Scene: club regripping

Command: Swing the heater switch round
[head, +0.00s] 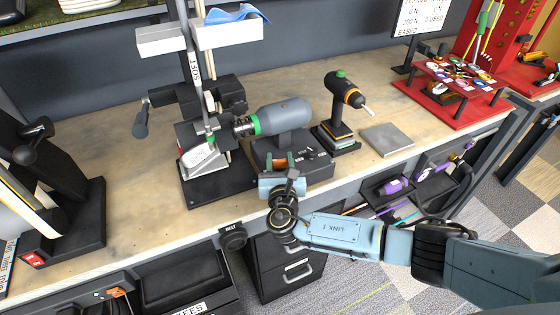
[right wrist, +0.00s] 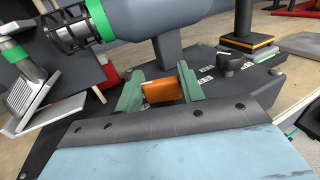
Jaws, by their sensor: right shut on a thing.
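The heater is a grey cylinder (head: 285,115) with a green ring, mounted on a black base box (head: 312,168). It also shows in the right wrist view (right wrist: 150,15). The orange heater switch (right wrist: 162,91) stands on the near part of the box top. My right gripper (head: 281,163) reaches it from the front, its green fingers on either side. In the right wrist view the fingers (right wrist: 160,86) are shut on the orange switch, which looks a little tilted there. The switch's foot is partly hidden. My left gripper is not in view.
A black knob (right wrist: 231,61) and small white labels sit on the box, right of the switch. A club clamp stand (head: 205,155) is at left. A black and orange tool (head: 345,90) and a grey plate (head: 387,139) stand at right. Bare bench (head: 130,165) lies left.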

